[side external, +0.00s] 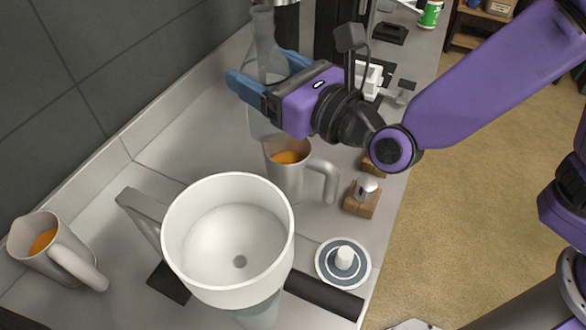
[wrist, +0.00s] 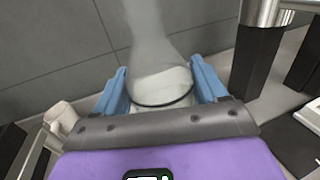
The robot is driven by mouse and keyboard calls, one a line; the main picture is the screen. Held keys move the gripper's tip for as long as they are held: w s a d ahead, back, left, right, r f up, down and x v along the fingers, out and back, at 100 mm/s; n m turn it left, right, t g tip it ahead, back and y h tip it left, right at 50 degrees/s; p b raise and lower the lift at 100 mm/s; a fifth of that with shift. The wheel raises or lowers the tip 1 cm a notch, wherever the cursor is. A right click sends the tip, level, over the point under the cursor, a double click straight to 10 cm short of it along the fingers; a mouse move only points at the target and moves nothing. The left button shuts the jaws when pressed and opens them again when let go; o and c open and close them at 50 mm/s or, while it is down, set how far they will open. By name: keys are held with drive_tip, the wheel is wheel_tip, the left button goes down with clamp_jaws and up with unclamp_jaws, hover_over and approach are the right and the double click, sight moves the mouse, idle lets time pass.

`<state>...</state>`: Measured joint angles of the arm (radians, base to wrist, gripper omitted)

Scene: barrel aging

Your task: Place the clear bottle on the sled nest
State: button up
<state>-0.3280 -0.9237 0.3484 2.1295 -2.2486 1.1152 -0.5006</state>
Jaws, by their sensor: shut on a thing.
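The clear bottle (side external: 264,36) stands upright by the back wall in the side external view, its long neck pointing up. My gripper (side external: 262,70) is shut on it, with one blue finger on each side of its body. In the wrist view the bottle (wrist: 160,55) sits between the blue fingers of my gripper (wrist: 160,80), with a dark ring around its pale lower part. The bottle's base is partly hidden behind a metal jug, so I cannot tell whether it touches the counter. I cannot identify the sled nest for sure.
A metal jug with orange liquid (side external: 287,175) stands just in front of the bottle. A large white-rimmed funnel (side external: 180,225) is nearer the camera. Another jug (side external: 40,262) is at left. A round disc with a knob (side external: 325,265) and a wooden block (side external: 354,205) lie near the counter's right edge.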

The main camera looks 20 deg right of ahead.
drive_tip(key=w+d+f+m+t+h, duration=0.1)
drive_tip(key=w+d+m+h, duration=0.3)
drive_tip(key=d, duration=0.4)
drive_tip(key=w+d+m+t+h, duration=0.1)
drive_tip(key=w+d+h, duration=0.3)
drive_tip(key=w+d, duration=0.3)
drive_tip(key=w+d+f+m+g+h, duration=0.15)
drive_tip(key=d+m+h, duration=0.6)
drive_tip(key=d, duration=1.25)
drive_tip(key=w+a+f+n+h, duration=0.1)
drive_tip(key=w+a+f, duration=0.1)
drive_tip(key=w+f, duration=1)
drive_tip(key=shift+w+a+f+g+h, duration=0.15)
drive_tip(key=shift+w+f+g+h, duration=0.25)
drive_tip(key=shift+w, duration=0.5)
drive_tip(key=o, duration=1.5)
drive_tip(key=shift+f, duration=0.1)
